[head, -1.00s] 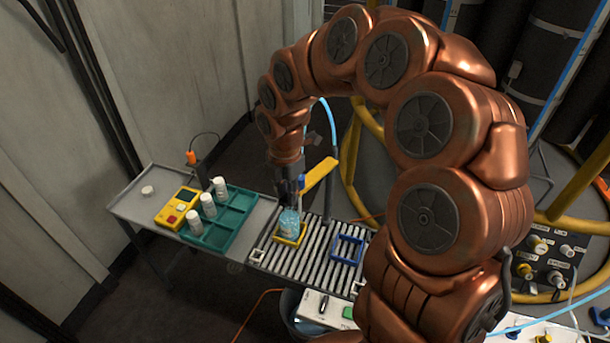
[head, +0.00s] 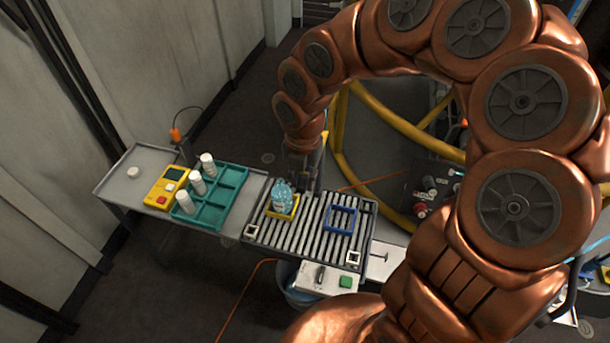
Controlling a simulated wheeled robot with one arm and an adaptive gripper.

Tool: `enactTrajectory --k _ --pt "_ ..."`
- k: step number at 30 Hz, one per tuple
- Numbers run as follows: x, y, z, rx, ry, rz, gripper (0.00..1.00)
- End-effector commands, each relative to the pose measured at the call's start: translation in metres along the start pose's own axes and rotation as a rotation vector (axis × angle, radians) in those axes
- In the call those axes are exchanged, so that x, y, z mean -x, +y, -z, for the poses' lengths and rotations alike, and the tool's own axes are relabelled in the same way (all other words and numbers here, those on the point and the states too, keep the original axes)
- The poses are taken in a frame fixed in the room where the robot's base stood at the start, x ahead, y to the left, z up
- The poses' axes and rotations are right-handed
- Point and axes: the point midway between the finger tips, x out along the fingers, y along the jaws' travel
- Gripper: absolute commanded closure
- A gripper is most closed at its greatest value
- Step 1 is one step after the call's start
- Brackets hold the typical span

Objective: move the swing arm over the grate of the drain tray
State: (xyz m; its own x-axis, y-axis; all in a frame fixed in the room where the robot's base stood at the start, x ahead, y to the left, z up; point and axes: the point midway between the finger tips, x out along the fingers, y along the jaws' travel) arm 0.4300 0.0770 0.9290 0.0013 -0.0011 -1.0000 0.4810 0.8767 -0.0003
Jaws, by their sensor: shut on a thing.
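The drain tray's slatted grate (head: 312,232) lies in the middle of the head view. My gripper (head: 303,168) is over the grate's far edge, pointing down, its fingers dark and partly hidden. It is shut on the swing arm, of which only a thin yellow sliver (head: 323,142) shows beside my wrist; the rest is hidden. A clear blue bottle (head: 282,195) stands in a yellow square frame (head: 272,212) on the grate, just in front and left of my gripper. A blue square frame (head: 341,219) sits to the right on the grate.
Left of the grate, a teal rack (head: 225,207) holds white bottles (head: 208,165). A yellow control box (head: 165,187) and a white cap (head: 133,172) lie farther left. A white box with a green button (head: 345,282) is at the grate's front. Yellow tubing (head: 385,118) curves behind.

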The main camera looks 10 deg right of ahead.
Motion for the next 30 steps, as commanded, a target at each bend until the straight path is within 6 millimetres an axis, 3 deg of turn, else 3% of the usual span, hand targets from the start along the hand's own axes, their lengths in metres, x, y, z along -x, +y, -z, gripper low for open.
enactTrajectory --k 4,5,12,23,30 --pt "0.0 0.0 0.001 -0.002 0.004 -0.001 1.0" --pt "0.0 0.0 0.001 -0.002 0.004 -0.001 0.76" --pt "0.0 0.0 0.0 -0.004 0.003 -0.001 0.52" --pt "0.004 0.0 0.0 -0.004 0.001 -0.002 0.52" --pt "0.035 0.001 0.0 -0.002 0.0 -0.004 0.52"
